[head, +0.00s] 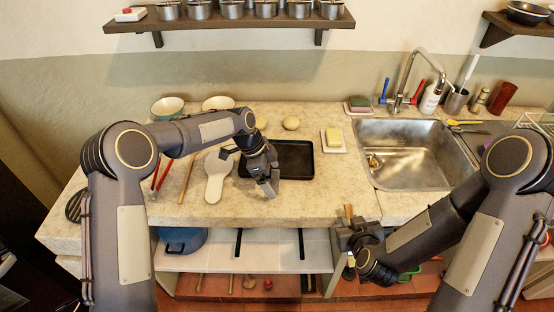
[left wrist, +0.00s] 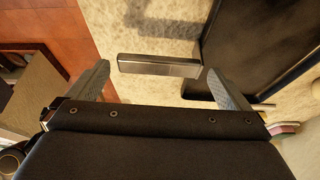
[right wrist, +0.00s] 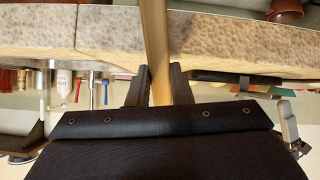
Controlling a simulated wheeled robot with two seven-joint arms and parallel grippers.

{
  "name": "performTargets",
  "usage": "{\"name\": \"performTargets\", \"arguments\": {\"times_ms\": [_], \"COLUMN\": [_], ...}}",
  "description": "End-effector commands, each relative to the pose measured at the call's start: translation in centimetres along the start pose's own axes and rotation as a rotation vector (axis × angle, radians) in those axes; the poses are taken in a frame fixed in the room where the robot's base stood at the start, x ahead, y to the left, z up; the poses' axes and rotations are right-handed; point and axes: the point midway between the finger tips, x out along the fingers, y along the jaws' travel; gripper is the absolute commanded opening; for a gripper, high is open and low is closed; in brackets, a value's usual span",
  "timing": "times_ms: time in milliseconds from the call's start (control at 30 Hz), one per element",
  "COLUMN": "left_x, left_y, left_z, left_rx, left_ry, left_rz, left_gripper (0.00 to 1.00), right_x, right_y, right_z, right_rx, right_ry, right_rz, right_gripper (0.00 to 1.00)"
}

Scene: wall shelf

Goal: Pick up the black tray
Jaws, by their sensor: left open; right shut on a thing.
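The black tray (head: 296,158) lies flat on the stone counter, left of the sink. It also shows at the upper right of the left wrist view (left wrist: 262,45). My left gripper (head: 268,188) is open over the counter at the tray's front left corner and hides part of it. In the left wrist view its fingers are apart, and a short grey bar (left wrist: 158,66) shows between them; I cannot tell what it is. My right gripper (head: 352,228) is shut on a wooden handle (right wrist: 155,45) in front of the counter's edge, away from the tray.
A white paddle-shaped board (head: 216,180) and a wooden stick lie left of the tray. A yellow block on a white dish (head: 334,146) sits to its right, then the metal sink (head: 410,150). Bowls stand at the back. An open shelf (head: 270,262) is below.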

Motion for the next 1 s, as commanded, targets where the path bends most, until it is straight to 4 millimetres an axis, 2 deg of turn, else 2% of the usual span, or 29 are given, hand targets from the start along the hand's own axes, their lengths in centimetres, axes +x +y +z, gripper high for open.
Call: {"name": "performTargets", "arguments": {"times_ms": [133, 367, 733, 1000], "left_x": [1.23, 1.36, 1.32, 1.12], "left_y": [0.04, 0.00, -0.01, -0.07], "left_z": [-0.02, 0.02, 0.02, -0.08], "left_rx": [0.001, 0.001, 0.000, 0.001], "left_ry": [0.000, 0.000, 0.000, 0.001], "left_rz": [0.001, -0.001, -0.002, -0.004], "left_gripper": [1.00, 1.00, 0.52, 0.50], "right_x": [-0.23, -0.19, -0.19, -0.23], "right_y": [0.06, 0.05, 0.05, 0.06], "right_z": [-0.35, -0.29, -0.29, -0.36], "right_rx": [0.000, 0.000, 0.000, 0.000], "right_ry": [0.000, 0.000, 0.000, 0.000], "right_rz": [0.000, 0.000, 0.000, 0.000], "right_gripper": [0.00, 0.00, 0.00, 0.00]}}
